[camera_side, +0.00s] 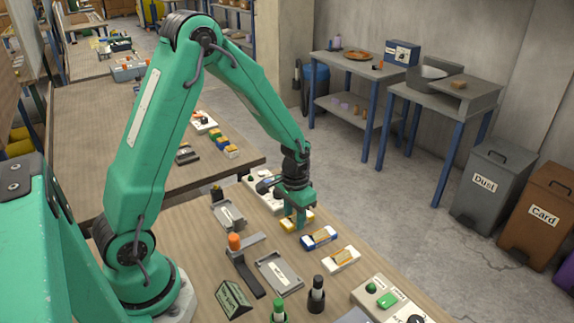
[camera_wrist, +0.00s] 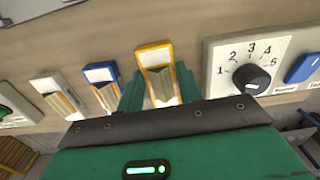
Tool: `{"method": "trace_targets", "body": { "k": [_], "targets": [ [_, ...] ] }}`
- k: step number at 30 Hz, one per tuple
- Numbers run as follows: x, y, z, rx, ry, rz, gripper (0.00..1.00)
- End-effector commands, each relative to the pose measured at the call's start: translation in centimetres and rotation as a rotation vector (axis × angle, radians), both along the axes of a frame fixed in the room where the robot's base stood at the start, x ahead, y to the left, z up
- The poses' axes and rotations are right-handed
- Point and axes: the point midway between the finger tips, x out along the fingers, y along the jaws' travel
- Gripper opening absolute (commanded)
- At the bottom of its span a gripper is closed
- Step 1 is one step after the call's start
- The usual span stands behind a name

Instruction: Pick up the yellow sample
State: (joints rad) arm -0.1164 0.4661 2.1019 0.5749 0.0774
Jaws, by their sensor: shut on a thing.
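The yellow sample (camera_side: 288,224), a small block with a yellow frame and a tan ribbed face, is at the far end of the row of samples. It also shows in the wrist view (camera_wrist: 154,54), between the two green fingers. My gripper (camera_side: 298,222) points down and is shut on the yellow sample; in the wrist view its fingers (camera_wrist: 157,88) stand on either side of it. The fingers partly hide the sample in the side view. It is at or very near the table top; I cannot tell whether it touches.
A blue sample (camera_side: 319,238) and a white sample (camera_side: 342,259) lie beside it on the table. A dial panel (camera_wrist: 245,68) stands close on the other side.

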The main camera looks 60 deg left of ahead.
Motion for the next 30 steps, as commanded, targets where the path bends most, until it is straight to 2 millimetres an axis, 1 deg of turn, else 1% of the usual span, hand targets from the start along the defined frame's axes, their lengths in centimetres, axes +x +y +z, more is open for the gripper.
{"method": "trace_targets", "body": {
  "k": [5, 9, 21, 27, 30],
  "targets": [
    [0.1, 0.0, 1.6, 0.000, -0.004, 0.000, 0.13],
    [0.1, 0.0, 3.6, 0.001, -0.007, 0.000, 0.13],
    [-2.9, -6.6, 7.8, 0.000, -0.005, -0.006, 0.13],
    [-4.0, -9.0, 9.4, 0.000, -0.003, -0.004, 0.13],
    [-4.4, -9.8, 9.9, 0.000, -0.003, -0.003, 0.13]
  ]
}}
